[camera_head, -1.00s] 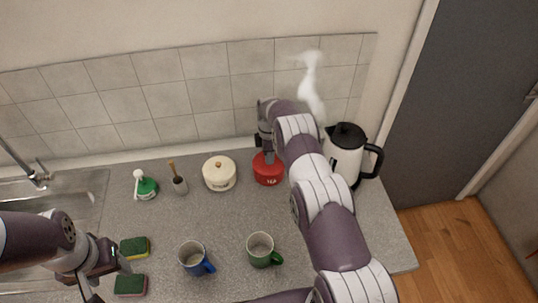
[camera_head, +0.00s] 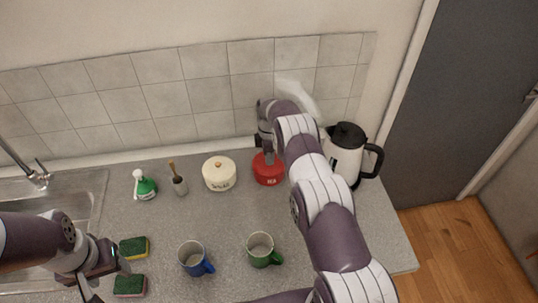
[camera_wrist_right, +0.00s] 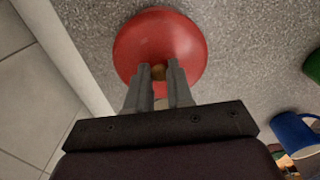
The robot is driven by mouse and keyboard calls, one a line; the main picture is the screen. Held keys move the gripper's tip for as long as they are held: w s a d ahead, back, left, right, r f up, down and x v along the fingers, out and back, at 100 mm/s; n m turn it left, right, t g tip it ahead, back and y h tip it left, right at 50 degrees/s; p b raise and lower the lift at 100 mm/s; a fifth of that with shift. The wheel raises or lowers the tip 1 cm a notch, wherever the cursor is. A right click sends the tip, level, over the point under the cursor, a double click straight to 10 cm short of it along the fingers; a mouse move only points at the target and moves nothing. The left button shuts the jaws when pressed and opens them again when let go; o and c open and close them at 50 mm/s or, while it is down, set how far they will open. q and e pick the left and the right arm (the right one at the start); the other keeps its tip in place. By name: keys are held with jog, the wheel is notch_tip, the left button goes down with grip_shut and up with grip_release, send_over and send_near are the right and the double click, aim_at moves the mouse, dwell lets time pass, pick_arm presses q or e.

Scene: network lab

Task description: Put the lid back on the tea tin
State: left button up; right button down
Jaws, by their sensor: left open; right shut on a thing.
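The red tea tin (camera_head: 268,180) stands on the counter near the back wall, left of the kettle. Its red lid (camera_head: 262,162) is at the tin's top, and I see no clear gap between them. My right gripper (camera_head: 268,152) reaches down from above and is shut on the lid's knob. In the right wrist view the round lid (camera_wrist_right: 150,35) fills the space beyond the fingers (camera_wrist_right: 160,72), which pinch its brass knob; the tin below is hidden. My left gripper (camera_head: 108,279) is open and empty at the lower left, near the sponges.
A cream canister (camera_head: 219,174) stands just left of the tin, and a steaming kettle (camera_head: 346,153) to its right. A brush pot (camera_head: 180,186), green bottle (camera_head: 146,188), blue mug (camera_head: 193,260), green mug (camera_head: 260,249) and two sponges (camera_head: 134,248) (camera_head: 130,286) share the counter.

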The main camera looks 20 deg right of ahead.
jog(key=shift+f, duration=0.1)
dwell(0.6)
jog(key=shift+c, duration=2.2)
grip_release()
notch_tip(320, 180, up, 7)
jog(key=p, duration=0.6)
jog(key=shift+p, duration=0.35)
jog(key=shift+c, duration=0.3)
